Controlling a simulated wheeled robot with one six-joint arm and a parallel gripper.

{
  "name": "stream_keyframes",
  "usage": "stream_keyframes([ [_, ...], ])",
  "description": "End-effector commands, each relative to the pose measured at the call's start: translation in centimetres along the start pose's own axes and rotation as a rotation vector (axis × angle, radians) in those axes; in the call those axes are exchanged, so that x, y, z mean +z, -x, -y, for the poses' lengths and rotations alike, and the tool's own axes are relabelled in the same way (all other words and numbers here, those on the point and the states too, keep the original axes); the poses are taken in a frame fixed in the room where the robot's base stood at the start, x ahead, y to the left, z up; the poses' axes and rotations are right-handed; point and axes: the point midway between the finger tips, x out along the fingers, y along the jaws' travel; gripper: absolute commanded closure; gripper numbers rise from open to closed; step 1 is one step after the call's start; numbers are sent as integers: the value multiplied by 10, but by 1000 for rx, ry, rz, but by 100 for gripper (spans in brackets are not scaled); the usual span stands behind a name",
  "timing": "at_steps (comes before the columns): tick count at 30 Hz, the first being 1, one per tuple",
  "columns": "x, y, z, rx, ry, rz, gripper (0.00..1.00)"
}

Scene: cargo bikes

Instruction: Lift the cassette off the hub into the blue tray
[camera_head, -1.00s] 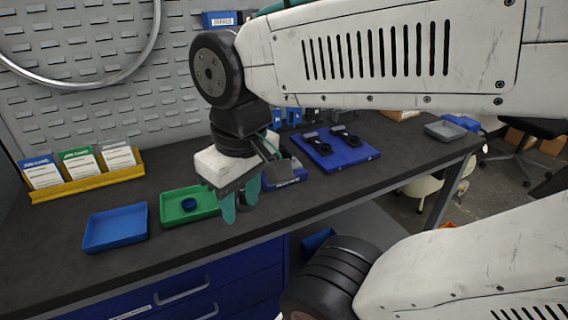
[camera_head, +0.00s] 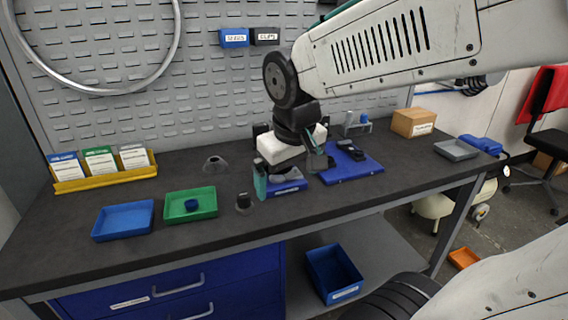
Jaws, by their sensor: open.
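The blue tray (camera_head: 123,236) lies empty on the bench at the left. A small blue stand (camera_head: 289,188) carries a grey part, partly hidden under my gripper; I cannot tell if this is the cassette on its hub. A grey cone-shaped part (camera_head: 215,164) stands farther back on the bench, and a small dark part (camera_head: 243,203) stands in front of it. My gripper (camera_head: 263,181) is open and empty, pointing down just left of the blue stand. One teal finger shows clearly; the other is mostly hidden.
A yellow card rack (camera_head: 105,182) stands behind. A blue board with dark tools (camera_head: 358,168) lies right. A blue bin (camera_head: 335,272) sits below the bench.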

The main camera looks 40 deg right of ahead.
Motion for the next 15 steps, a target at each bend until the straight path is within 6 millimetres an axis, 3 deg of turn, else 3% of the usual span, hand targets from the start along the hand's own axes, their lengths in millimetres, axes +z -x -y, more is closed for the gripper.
stream_keyframes([
  [3,-60,-32,-30,54,1,-61,0],
  [6,-104,-59,-54,90,12,-119,0],
  [10,-145,-92,-79,122,32,-179,0],
  [15,-174,-118,-99,141,49,-229,0],
])
